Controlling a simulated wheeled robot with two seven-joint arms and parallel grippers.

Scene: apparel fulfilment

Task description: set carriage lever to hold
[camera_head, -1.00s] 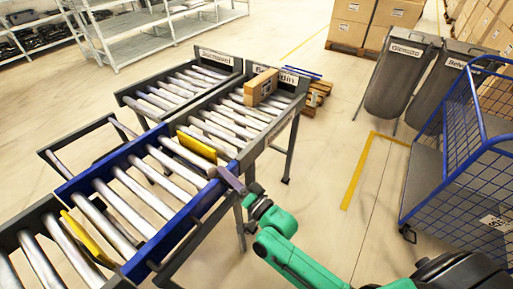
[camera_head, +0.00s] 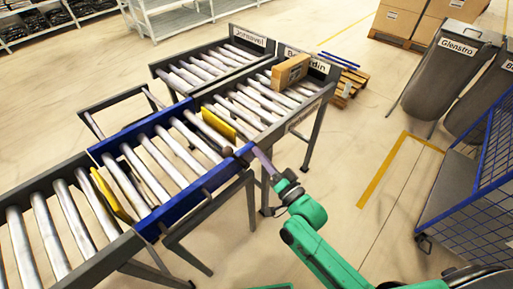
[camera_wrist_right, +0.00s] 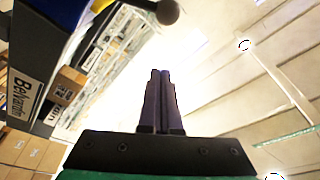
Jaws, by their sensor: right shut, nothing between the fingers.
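The carriage (camera_head: 133,226) is a blue-framed roller section between the near rollers and the two far lanes. Its lever shows as a dark round knob (camera_head: 228,152) at the carriage's right side. The knob (camera_wrist_right: 168,12) also shows at the top of the right wrist view, on a dark rod coming from the left. My right gripper (camera_head: 254,149) is shut and empty, close to the knob's right in the head view. In the wrist view its fingers (camera_wrist_right: 163,75) point up towards the knob, with a visible gap. My left gripper is not in view.
A cardboard box (camera_head: 291,71) stands on the far right lane. Yellow plates (camera_head: 218,126) stand at both ends of the carriage. Grey bins (camera_head: 440,75) and a blue mesh cart (camera_head: 490,165) are at the right. Floor between conveyor and cart is clear.

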